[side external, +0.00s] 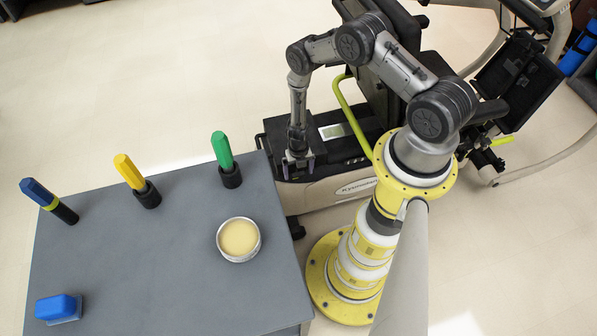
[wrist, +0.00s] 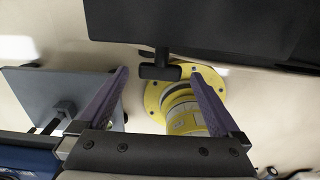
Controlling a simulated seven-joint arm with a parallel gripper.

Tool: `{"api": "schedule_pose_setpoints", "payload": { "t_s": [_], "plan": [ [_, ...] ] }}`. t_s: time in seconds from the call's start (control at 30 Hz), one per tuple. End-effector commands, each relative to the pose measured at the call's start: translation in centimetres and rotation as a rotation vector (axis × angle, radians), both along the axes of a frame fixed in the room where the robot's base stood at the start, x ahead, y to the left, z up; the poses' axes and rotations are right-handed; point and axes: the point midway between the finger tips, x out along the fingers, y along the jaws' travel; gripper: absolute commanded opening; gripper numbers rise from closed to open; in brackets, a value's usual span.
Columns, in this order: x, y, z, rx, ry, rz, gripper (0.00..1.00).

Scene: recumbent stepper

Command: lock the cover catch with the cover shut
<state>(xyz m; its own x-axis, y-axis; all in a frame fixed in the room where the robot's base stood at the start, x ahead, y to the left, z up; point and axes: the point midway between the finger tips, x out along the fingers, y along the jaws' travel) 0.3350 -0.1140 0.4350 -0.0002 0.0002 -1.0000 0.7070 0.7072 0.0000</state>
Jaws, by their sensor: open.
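My gripper (side external: 299,168) points down at the left end of the recumbent stepper's base (side external: 340,188), close to its black top. In the wrist view my gripper (wrist: 160,71) has its two purple fingers apart, with nothing held. A small black T-shaped part (wrist: 160,71), which looks like the catch, sticks out from the edge of a broad black panel (wrist: 225,28), probably the cover. It appears between the fingertips, with gaps on both sides. I cannot tell its depth or whether it is locked. The catch is not distinguishable in the side view.
A grey table (side external: 120,265) stands left of the stepper. It holds a green marker (side external: 221,150), a yellow marker (side external: 129,171), a blue marker (side external: 40,194), a round tin (side external: 238,239) and a blue block (side external: 56,307). A lime-green bar (side external: 350,112) rises beside my arm.

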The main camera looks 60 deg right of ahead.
Motion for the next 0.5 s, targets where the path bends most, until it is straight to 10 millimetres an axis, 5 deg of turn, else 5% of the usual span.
{"api": "schedule_pose_setpoints", "payload": {
  "t_s": [0.4, 0.5],
  "plan": [
    [0.02, -0.01, -0.54, -0.001, -0.001, 0.000, 1.00],
    [0.02, -0.01, -0.53, -0.001, -0.001, 0.000, 0.82]
  ]
}}
